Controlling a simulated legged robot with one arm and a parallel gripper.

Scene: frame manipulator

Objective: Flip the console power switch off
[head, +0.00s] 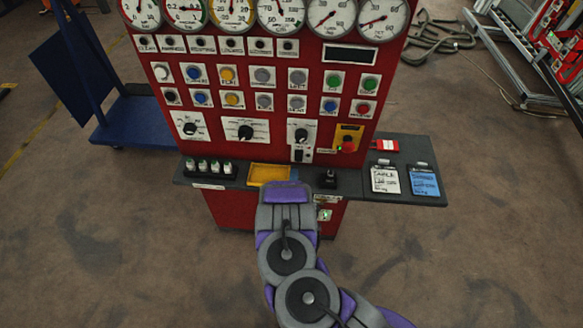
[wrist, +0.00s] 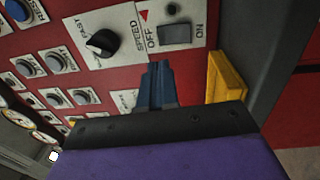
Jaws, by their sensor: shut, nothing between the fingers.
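The red console (head: 385,60) stands ahead of me. Its power switch (wrist: 174,33) is a dark rocker on a white plate, between the printed words OFF and ON; in the head view the switch (head: 302,156) is small, below the speed knob. I cannot tell which side of the rocker is pressed. My gripper (wrist: 157,66) is shut and empty, its blue fingers together, pointing at the panel just below the switch in the wrist view. Whether the tips touch the panel cannot be told. In the head view the gripper (head: 293,178) is mostly hidden behind my arm.
The speed knob (wrist: 102,43) lies left of the switch in the wrist view. A yellow tray (head: 268,171) sits on the grey shelf (head: 350,184) under the panel, close to my gripper. A red emergency stop (head: 348,146) is right of the switch. Tags lie at the shelf's right.

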